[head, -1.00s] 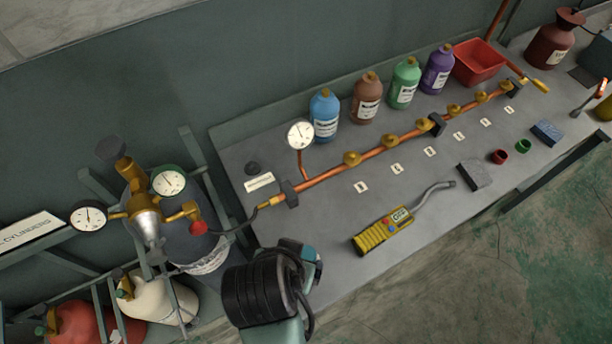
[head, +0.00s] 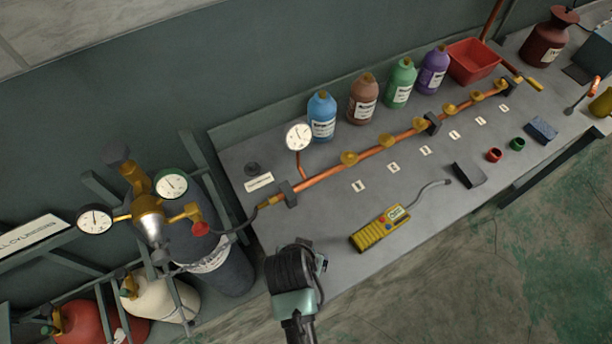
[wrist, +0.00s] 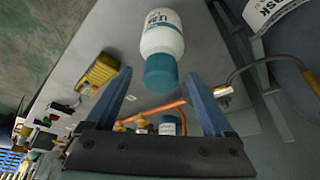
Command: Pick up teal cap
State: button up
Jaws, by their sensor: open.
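The teal cap (wrist: 161,74) is on a white bottle (wrist: 163,38) with a printed label, standing close ahead in the wrist view. The cap faces towards me and appears between the two fingertips of my gripper (wrist: 160,76). The fingers stand wide apart, with a gap visible on each side of the cap, and nothing is clamped. In the head view, my gripper (head: 322,262) is over the near-left part of the bench, mostly hidden by my wrist. The teal-capped bottle cannot be made out there.
A yellow leak detector (head: 378,230) lies to the right on the bench (head: 338,238). A copper pipe with several brass valves (head: 400,137) runs behind it. A blue bottle (head: 322,117) and a dial gauge (head: 298,137) stand farther back. Gas cylinders (head: 222,262) are at left.

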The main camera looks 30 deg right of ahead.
jog(key=shift+w+f, duration=0.15)
jog(key=shift+f, duration=0.15)
jog(key=c, duration=1.2)
jog(key=shift+o, duration=0.2)
